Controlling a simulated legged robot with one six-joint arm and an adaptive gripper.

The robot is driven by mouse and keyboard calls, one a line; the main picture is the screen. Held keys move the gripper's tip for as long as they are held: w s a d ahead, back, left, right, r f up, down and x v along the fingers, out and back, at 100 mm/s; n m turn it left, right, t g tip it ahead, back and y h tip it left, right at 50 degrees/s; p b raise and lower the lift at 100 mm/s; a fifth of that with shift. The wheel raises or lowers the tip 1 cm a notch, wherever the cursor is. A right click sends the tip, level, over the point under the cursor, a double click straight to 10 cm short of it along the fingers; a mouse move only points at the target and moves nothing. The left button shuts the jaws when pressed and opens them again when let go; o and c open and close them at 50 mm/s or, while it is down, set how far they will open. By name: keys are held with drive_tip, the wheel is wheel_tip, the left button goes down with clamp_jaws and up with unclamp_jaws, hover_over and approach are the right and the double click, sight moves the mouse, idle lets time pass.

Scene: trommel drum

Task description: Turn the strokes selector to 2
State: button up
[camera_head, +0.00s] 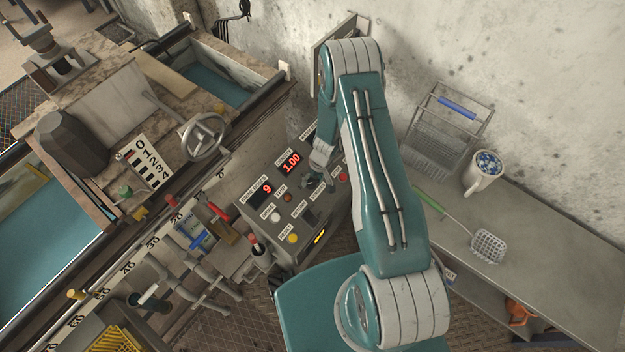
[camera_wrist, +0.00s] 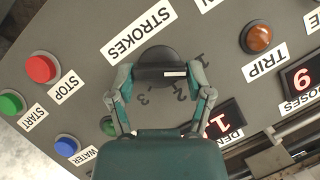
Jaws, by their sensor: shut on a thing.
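The strokes selector (camera_wrist: 158,54) is a dark round knob with a raised bar, below the STROKES label (camera_wrist: 138,33) in the wrist view. A white mark on the bar lies towards its right end. In the head view my gripper (camera_head: 318,180) is at the control panel (camera_head: 262,218), and the arm hides much of the selector.
Close around the selector are the red stop button (camera_wrist: 41,69), green start button (camera_wrist: 11,103), blue water button (camera_wrist: 66,146) and orange trip lamp (camera_wrist: 257,38). A mug (camera_head: 483,172) and wire basket (camera_head: 440,135) stand on the right bench. A handwheel (camera_head: 204,136) is left.

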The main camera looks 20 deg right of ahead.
drive_tip(key=m+y, duration=0.1)
drive_tip(key=m, duration=0.1)
drive_tip(key=m+y, duration=0.1)
drive_tip(key=m, duration=0.2)
drive_tip(key=shift+s+d+f, duration=0.1)
drive_tip(key=shift+d+f, duration=0.05)
drive_tip(key=m+y, duration=0.1)
drive_tip(key=m, duration=0.2)
drive_tip(key=m+t+y, duration=0.1)
drive_tip(key=m, duration=0.1)
drive_tip(key=shift+s+f+m+t, duration=0.1)
drive_tip(key=shift+m+t, duration=0.2)
drive_tip(key=shift+m, duration=0.1)
drive_tip(key=shift+y, duration=0.3)
drive_tip(key=o, duration=1.1)
drive_tip(key=shift+o, duration=0.2)
